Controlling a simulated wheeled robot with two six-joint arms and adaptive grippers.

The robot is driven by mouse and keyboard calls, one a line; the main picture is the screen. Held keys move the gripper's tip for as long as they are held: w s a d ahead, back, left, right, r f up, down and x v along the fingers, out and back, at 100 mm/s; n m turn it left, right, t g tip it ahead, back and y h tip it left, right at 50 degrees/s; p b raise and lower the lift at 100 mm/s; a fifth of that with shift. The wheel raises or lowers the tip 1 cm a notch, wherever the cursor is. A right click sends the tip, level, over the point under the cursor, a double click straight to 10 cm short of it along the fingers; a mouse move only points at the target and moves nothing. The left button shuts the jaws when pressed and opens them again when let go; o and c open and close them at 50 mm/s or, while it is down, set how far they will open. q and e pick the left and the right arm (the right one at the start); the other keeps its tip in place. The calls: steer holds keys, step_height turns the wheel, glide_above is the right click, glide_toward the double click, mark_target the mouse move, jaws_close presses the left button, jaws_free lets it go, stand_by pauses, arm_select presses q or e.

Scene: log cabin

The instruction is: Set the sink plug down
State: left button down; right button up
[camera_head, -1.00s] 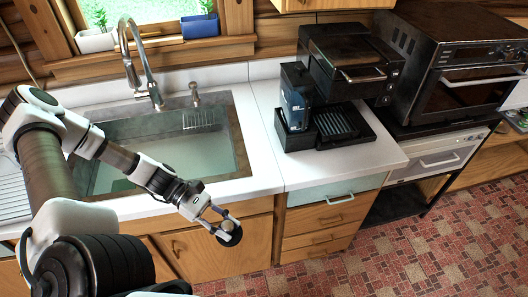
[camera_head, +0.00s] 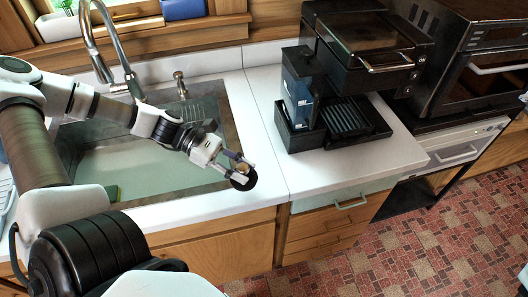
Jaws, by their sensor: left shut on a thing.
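The sink plug (camera_head: 243,180) is a small dark round disc. My left gripper (camera_head: 236,168) is shut on it, and its fingers cover part of the plug. In this view the plug appears over the white counter at the right front of the sink (camera_head: 233,150). I cannot tell whether it touches the counter or is held above it. My right gripper is not in view.
A black coffee machine (camera_head: 300,95) and a dark grill (camera_head: 365,45) stand on the counter to the right. A bare white counter strip (camera_head: 262,150) lies between sink and machine. A tall faucet (camera_head: 100,60) rises behind the sink.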

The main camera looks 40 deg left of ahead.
arm_select(q)
steer(key=w+b, duration=0.1)
steer(key=w+f+b, duration=0.1)
steer(key=w, duration=0.1)
steer(key=w+f+b, duration=0.1)
steer(key=b, duration=0.1)
steer(key=shift+w+a+f, duration=0.1)
steer(key=shift+w, duration=0.15)
steer(key=w, duration=0.1)
steer(key=w+b, duration=0.1)
steer(key=w+d+r, duration=0.1)
steer(key=shift+w, duration=0.25)
steer(key=shift+w+a+f+b, duration=0.1)
steer(key=shift+w+f+b, duration=0.15)
steer(key=shift+f, duration=0.6)
steer(key=shift+w+a+f+b, duration=0.1)
steer(key=shift+w+f+b, duration=0.1)
steer(key=shift+f, duration=0.6)
steer(key=shift+s+d+f+b, duration=0.15)
steer(key=shift+s+f+b, duration=0.05)
steer(key=shift+f+b, duration=0.1)
steer(key=c, duration=0.8)
jaws_free()
steer(key=shift+w+r, duration=0.1)
steer(key=shift+c, duration=0.2)
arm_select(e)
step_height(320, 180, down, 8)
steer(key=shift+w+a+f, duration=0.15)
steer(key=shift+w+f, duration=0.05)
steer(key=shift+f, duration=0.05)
